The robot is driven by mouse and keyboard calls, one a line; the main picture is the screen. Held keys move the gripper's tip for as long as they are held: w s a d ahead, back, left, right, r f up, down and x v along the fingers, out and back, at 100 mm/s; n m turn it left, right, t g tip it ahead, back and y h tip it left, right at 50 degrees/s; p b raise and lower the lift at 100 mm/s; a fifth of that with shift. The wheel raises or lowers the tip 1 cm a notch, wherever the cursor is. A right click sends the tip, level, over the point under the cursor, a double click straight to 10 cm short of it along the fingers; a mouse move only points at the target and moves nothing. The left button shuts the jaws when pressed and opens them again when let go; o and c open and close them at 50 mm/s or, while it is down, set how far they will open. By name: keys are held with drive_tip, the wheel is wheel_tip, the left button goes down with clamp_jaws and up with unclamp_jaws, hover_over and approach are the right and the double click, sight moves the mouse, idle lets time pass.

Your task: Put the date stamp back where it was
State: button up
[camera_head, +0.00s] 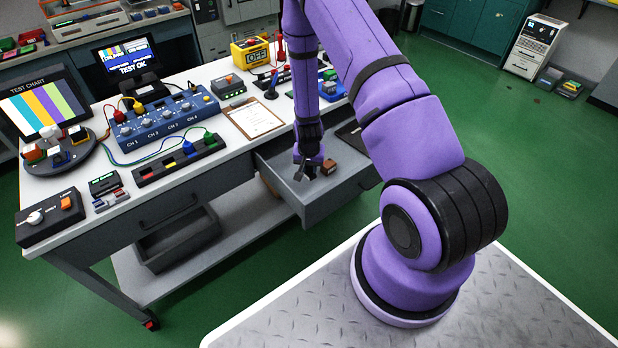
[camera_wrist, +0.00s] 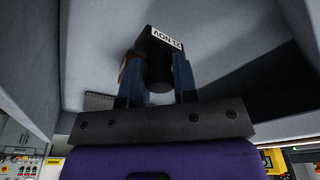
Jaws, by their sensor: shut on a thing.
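In the head view my gripper (camera_head: 308,172) is down inside the open grey drawer (camera_head: 341,188) of the bench; the stamp is hard to make out there. Whether the stamp touches the drawer floor I cannot tell. A small brown object (camera_head: 329,166) lies in the drawer just right of my gripper.
The drawer walls stand close around my gripper. A dark flat item (camera_head: 352,137) lies at the drawer's right end. On the bench above are a clipboard (camera_head: 254,118), a blue channel box (camera_head: 166,119) and a yellow OFF meter (camera_head: 251,53).

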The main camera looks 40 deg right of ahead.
sight(309, 173)
drive_tip(key=shift+f, duration=2.35)
drive_tip(key=shift+f, duration=0.1)
drive_tip(key=o, duration=0.8)
drive_tip(key=r, duration=0.4)
drive_tip(key=a+r, duration=0.1)
drive_tip(key=r, duration=0.3)
drive_tip(key=s+r, duration=0.1)
drive_tip(key=r, duration=0.3)
drive_tip(key=shift+s+a+r, duration=0.1)
drive_tip(key=shift+a, duration=0.05)
